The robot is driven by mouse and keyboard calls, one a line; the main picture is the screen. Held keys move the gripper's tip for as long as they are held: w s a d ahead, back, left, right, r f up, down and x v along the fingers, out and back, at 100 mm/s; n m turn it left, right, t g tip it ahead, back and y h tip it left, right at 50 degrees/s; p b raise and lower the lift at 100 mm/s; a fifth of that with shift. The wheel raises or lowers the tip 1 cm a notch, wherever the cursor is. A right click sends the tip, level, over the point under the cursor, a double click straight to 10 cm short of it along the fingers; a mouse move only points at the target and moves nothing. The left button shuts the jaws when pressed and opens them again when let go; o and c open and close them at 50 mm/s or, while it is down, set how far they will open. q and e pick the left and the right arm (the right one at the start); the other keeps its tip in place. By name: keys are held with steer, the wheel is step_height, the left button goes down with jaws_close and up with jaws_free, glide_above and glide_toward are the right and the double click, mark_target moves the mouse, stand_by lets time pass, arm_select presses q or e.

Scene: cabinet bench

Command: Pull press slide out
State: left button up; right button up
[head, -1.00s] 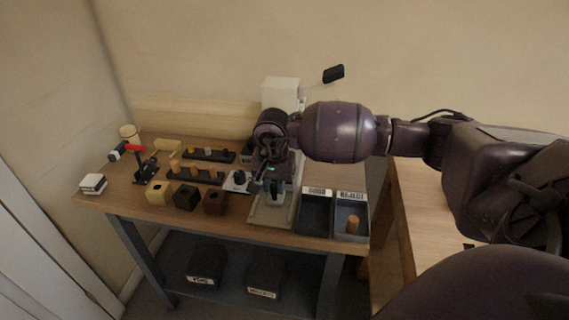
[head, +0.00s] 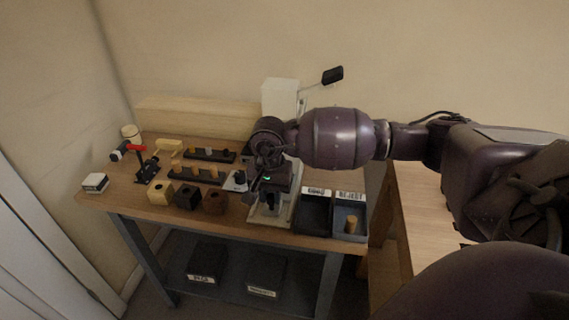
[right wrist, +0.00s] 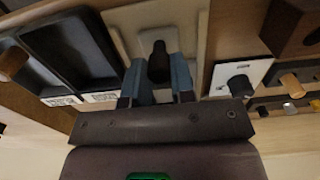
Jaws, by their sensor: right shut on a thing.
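The press stands at the back right of the bench, with a white head (head: 281,98) and a raised lever with a black handle (head: 333,75). Its pale base plate (head: 284,212) lies under my right gripper. My right gripper (head: 268,198) is over this plate. In the right wrist view its two blue-grey fingers (right wrist: 161,78) are shut on a dark upright knob (right wrist: 158,62), one finger on each side. The knob stands over the pale plate (right wrist: 128,30). My wrist hides much of the press's lower part and the slide in the head view. My left gripper is not in view.
Two dark trays, good (head: 314,214) and reject (head: 350,222), stand just right of the plate. The reject tray holds a wooden peg.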

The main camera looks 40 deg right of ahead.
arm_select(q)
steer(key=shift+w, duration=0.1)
arm_select(e)
steer(key=shift+s+a, duration=0.2)
steer(key=shift+a, duration=0.05)
steer(key=shift+s+a, duration=0.35)
steer(key=shift+a, duration=0.05)
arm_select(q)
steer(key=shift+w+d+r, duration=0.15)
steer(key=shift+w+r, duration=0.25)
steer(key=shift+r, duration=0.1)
arm_select(e)
steer(key=o, duration=0.7)
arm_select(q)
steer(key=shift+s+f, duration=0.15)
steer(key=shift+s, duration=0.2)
